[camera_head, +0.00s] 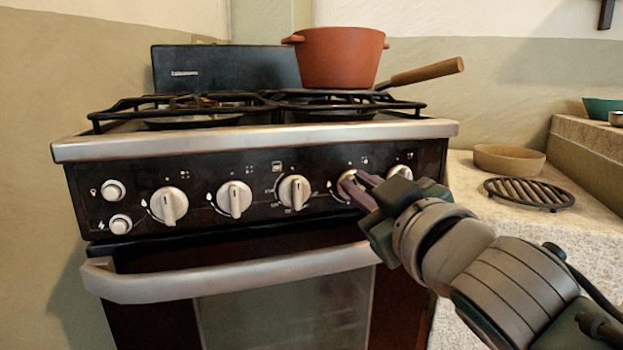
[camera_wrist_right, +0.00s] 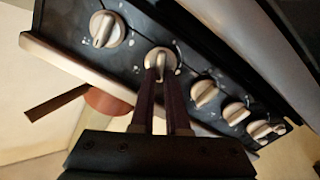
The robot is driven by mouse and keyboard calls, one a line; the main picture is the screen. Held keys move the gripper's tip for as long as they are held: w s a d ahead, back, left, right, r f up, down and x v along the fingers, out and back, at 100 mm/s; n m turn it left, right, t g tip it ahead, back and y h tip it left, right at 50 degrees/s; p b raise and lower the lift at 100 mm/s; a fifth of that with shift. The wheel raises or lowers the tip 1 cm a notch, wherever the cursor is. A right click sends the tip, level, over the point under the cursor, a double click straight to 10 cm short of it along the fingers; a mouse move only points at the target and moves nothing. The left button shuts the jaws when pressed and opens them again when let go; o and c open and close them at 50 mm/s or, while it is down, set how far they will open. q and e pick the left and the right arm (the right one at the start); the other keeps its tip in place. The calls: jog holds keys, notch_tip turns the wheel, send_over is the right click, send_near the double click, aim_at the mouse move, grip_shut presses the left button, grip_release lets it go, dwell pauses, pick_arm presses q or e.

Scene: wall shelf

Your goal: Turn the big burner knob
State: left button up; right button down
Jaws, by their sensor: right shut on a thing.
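The stove's dark front panel (camera_head: 255,204) carries a row of silver burner knobs. My right gripper (camera_head: 352,182) is at the knob (camera_head: 347,183) second from the right end of the row. In the right wrist view its two fingers (camera_wrist_right: 161,76) are shut on that knob (camera_wrist_right: 161,58), one on each side of the knob's grip bar. The other knobs, such as the centre one (camera_head: 294,192) and the rightmost one (camera_head: 401,172), stand free. The rightmost knob is partly hidden behind my gripper. The left gripper is not in view.
The oven door handle (camera_head: 235,271) sticks out below the panel. A red pot (camera_head: 340,57) and a wooden-handled pan (camera_head: 425,72) are on the stove top. A counter to the right holds a bowl (camera_head: 509,159) and a black trivet (camera_head: 528,194).

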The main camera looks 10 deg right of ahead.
jog(key=n, duration=0.7)
jog(key=n+p, duration=0.1)
jog(key=n, duration=0.2)
jog(key=shift+a+f, duration=0.3)
jog(key=shift+f, duration=0.1)
jog(key=shift+n, duration=0.4)
jog(key=c, duration=0.9)
grip_release()
jog(key=shift+s, duration=0.2)
